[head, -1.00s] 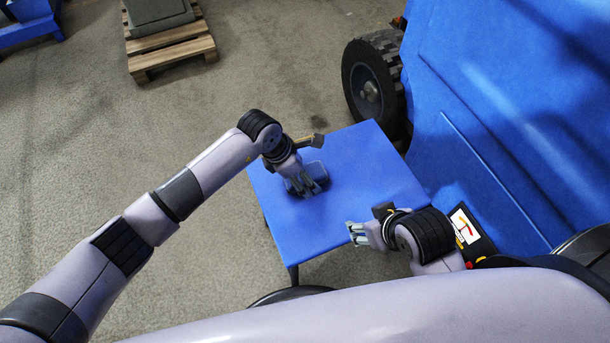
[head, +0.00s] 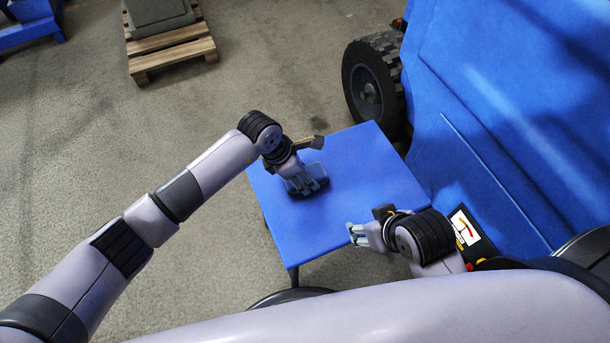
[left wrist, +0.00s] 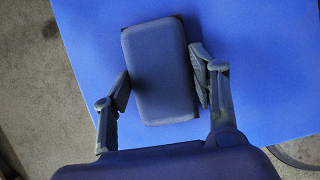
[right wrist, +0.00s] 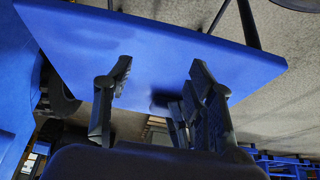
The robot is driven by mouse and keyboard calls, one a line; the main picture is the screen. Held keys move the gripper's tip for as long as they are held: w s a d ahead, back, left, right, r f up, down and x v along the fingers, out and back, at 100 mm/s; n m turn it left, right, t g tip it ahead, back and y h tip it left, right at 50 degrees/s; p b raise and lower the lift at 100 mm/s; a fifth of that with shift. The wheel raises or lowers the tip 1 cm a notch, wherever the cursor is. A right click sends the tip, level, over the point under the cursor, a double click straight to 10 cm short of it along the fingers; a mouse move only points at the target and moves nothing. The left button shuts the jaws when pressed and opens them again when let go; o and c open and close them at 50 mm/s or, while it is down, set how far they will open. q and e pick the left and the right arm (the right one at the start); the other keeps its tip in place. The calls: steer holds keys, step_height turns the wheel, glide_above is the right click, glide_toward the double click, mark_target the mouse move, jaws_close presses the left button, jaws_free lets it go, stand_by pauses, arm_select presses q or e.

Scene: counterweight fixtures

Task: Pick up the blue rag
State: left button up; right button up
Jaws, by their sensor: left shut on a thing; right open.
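The blue rag (left wrist: 161,70) is a dark blue, rounded block-like pad on the bright blue table (head: 375,190). In the left wrist view it lies between the two fingers of my left gripper (left wrist: 166,88), which is shut on it. In the head view the rag (head: 318,182) shows at the fingertips of my left gripper (head: 303,186), partly hidden by them, low over or on the tabletop. My right gripper (head: 354,234) is open and empty near the table's right front edge. Its spread fingers also show in the right wrist view (right wrist: 160,85).
A large blue machine body (head: 510,110) with a black wheel (head: 374,88) stands right of and behind the table. A wooden pallet (head: 172,57) with a grey block lies on the floor at the back left. The rest of the tabletop is clear.

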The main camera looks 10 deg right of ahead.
arm_select(q)
steer(key=shift+r, duration=0.5)
step_height(320, 180, up, 2)
steer(key=shift+r+p, duration=0.15)
steer(key=shift+p, duration=0.35)
step_height(320, 180, up, 8)
steer(key=p, duration=0.2)
step_height(320, 180, up, 8)
glide_above(309, 173)
steer(key=a, duration=0.2)
steer(key=shift+s+d+r+p, duration=0.2)
steer(key=shift+r+p, duration=0.15)
arm_select(e)
steer(key=shift+s+d+f+g, duration=0.2)
steer(key=shift+s+f+g, duration=0.3)
steer(key=shift+f, duration=0.15)
steer(key=shift+s+d+f+g, duration=0.15)
steer(key=shift+s+f+g, duration=0.3)
steer(key=shift+f, duration=0.2)
arm_select(q)
steer(key=o, duration=0.7)
steer(key=shift+c, duration=0.2)
steer(key=c, duration=0.5)
